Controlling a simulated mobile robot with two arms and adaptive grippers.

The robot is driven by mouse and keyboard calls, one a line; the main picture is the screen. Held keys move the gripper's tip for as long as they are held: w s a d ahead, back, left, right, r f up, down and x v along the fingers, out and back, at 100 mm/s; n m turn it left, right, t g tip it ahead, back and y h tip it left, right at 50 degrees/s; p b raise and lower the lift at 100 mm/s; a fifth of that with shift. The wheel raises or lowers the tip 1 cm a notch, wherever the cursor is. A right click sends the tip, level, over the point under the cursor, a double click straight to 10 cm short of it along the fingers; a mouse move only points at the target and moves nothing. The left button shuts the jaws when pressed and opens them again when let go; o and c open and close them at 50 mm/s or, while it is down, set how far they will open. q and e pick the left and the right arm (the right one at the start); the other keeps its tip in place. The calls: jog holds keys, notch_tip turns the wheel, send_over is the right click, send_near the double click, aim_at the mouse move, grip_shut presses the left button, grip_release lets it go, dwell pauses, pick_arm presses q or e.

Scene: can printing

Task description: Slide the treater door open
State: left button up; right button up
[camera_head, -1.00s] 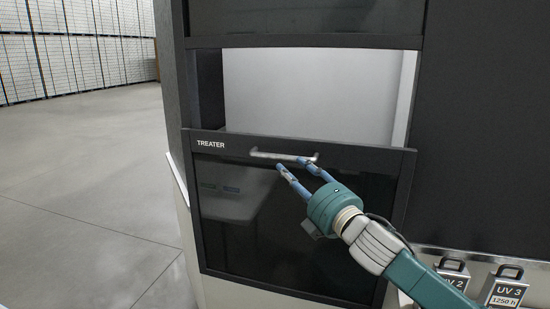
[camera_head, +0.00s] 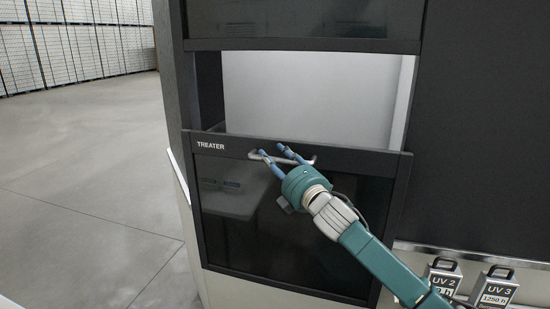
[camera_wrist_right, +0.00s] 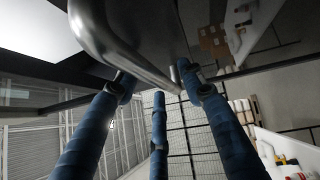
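The treater door (camera_head: 330,215) is a dark panel labelled TREATER. It sits low in its frame, and an opening above it shows a pale interior (camera_head: 310,95). A metal bar handle (camera_head: 310,161) runs along the door's top strip. My right gripper (camera_head: 273,153) is at this handle, its blue fingers apart and overlapping the bar's left and middle part. In the right wrist view the fingers are spread below the shiny handle (camera_wrist_right: 125,55), with the bar close to the fingertips. I cannot tell whether they touch it. My left gripper is not in view.
A dark upper panel (camera_head: 300,20) is above the opening. UV 2 (camera_head: 441,277) and UV 3 (camera_head: 495,290) units stand at the lower right, near my right arm. Open grey floor (camera_head: 85,170) lies to the left, with stacked pallets (camera_head: 75,45) far behind.

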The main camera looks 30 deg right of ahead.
jog(key=shift+c, duration=1)
grip_shut()
pick_arm(q)
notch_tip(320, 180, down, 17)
jog(key=b, duration=1.6)
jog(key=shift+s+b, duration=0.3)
jog(key=shift+b, duration=0.05)
pick_arm(e)
notch_tip(320, 180, down, 25)
jog(key=shift+r, duration=0.15)
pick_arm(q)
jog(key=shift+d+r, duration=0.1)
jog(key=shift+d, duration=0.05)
pick_arm(e)
jog(key=shift+o, duration=1)
grip_release()
jog(key=shift+d, duration=0.1)
jog(key=shift+r, duration=0.1)
send_near(275, 230)
jog(key=s+a+r, duration=0.2)
jog(key=s+r, duration=0.1)
jog(key=s, duration=0.3)
jog(key=shift+a+r, duration=0.3)
jog(key=shift+r, duration=0.05)
